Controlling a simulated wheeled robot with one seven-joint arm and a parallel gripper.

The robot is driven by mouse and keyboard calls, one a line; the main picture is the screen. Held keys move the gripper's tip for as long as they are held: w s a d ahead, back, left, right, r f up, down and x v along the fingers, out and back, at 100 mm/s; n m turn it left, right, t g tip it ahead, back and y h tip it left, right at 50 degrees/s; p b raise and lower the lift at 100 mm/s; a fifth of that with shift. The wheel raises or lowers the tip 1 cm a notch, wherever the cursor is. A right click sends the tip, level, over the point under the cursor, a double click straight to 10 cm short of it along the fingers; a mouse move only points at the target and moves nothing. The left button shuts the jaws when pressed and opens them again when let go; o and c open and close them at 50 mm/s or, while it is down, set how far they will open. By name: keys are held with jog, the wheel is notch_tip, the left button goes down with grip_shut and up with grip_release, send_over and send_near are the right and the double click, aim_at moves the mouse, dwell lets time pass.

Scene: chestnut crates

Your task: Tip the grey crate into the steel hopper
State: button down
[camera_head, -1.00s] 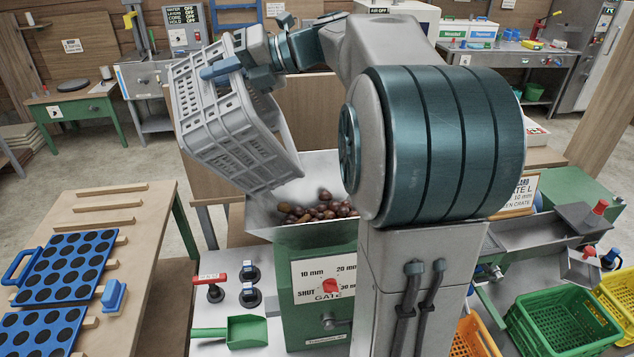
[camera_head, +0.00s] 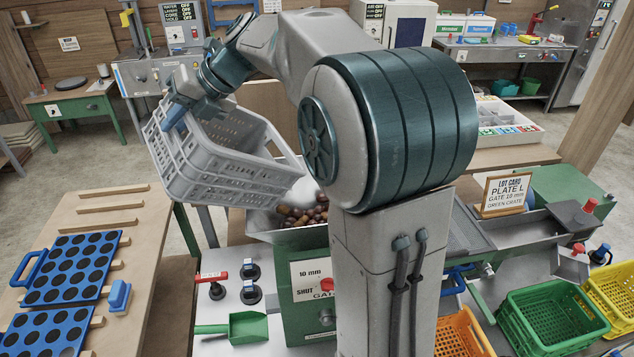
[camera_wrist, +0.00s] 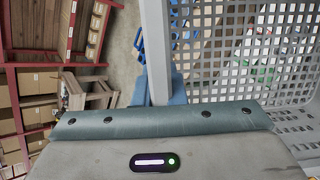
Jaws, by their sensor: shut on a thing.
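The grey crate (camera_head: 215,165) is held in the air left of and above the steel hopper (camera_head: 262,226). It is slightly tilted, its open top facing up and its right end low near the hopper's rim. Brown chestnuts (camera_head: 303,216) lie in the hopper. My gripper (camera_head: 178,113) is shut on the crate's left upper rim; a blue finger shows on the outside. In the wrist view, my gripper (camera_wrist: 160,90) grips the grey rim bar, with the perforated crate wall (camera_wrist: 240,50) to the right. The part of the crate seen inside looks empty; its floor is partly hidden.
The green gate cabinet (camera_head: 306,310) stands under the hopper. Blue plates (camera_head: 70,268) lie on the wooden table. Green (camera_head: 553,318), yellow and orange crates stand at right.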

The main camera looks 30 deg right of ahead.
aim_at(150, 148)
jog(key=a+f+h, duration=0.1)
jog(key=a, duration=0.1)
jog(key=w+a+g+h, duration=0.1)
jog(key=a, duration=0.1)
jog(key=w+a+f+h, duration=0.1)
jog(key=a, duration=0.1)
jog(key=shift+w+a+f+n+g, duration=0.1)
jog(key=shift+a+f+n+g, duration=0.05)
jog(key=shift+f+n+g, duration=0.2)
jog(key=shift+w+f+h, duration=0.15)
jog(key=shift+f+h, duration=0.05)
jog(key=shift+h, duration=0.1)
jog(key=w+a+f+g+h, duration=0.2)
jog(key=a+f+h, duration=0.3)
jog(key=f, duration=0.3)
jog(key=shift+w+p, duration=0.35)
jog(key=shift+w, duration=0.25)
dwell(0.9)
